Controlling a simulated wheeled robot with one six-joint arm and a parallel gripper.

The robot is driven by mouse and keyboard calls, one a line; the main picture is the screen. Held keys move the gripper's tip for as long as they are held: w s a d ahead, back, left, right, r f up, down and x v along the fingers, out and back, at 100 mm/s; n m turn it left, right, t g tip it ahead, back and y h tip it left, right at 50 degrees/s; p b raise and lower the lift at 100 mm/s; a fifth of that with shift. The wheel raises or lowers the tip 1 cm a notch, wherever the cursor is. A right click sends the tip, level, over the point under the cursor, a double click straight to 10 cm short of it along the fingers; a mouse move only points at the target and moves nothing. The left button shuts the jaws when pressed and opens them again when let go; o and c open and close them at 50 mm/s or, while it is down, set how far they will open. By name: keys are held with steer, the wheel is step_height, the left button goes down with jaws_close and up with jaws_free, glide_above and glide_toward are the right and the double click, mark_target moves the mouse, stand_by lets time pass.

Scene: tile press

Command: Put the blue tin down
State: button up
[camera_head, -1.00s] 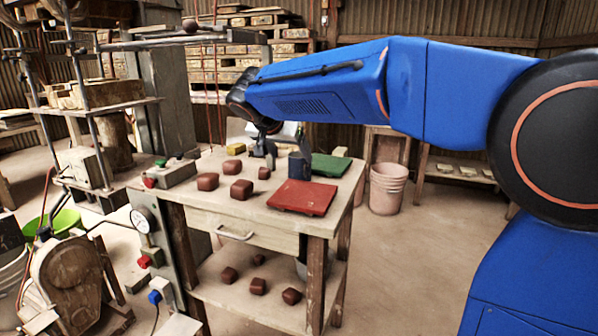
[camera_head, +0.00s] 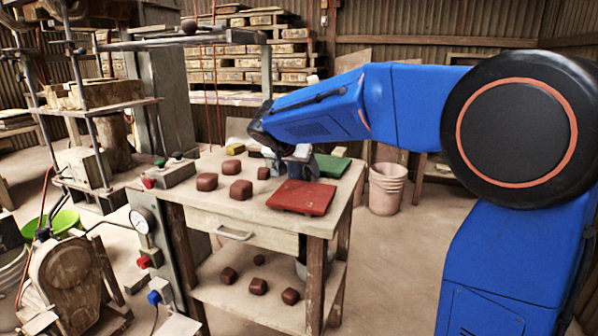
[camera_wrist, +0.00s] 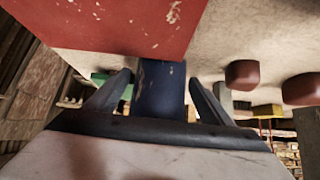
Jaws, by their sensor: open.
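The dark blue tin (camera_head: 299,170) stands on the wooden table (camera_head: 245,206), between the red board (camera_head: 302,197) and the green board (camera_head: 332,165). My gripper (camera_head: 297,155) is at the tin, partly hiding it in the head view. In the wrist view the tin (camera_wrist: 161,90) is between the two fingers of my open gripper (camera_wrist: 158,88), with a narrow gap on each side. The red board (camera_wrist: 120,25) lies close beyond it there. The tin's far side is hidden.
Several brown clay lumps (camera_head: 241,189) lie on the table left of the red board, with a yellow block (camera_head: 235,149) behind them. A control box (camera_head: 170,173) stands at the table's left edge. A pink bucket (camera_head: 387,188) is on the floor to the right.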

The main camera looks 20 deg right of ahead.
steer(key=shift+c, duration=0.5)
steer(key=c, duration=1.1)
steer(key=shift+r, duration=0.2)
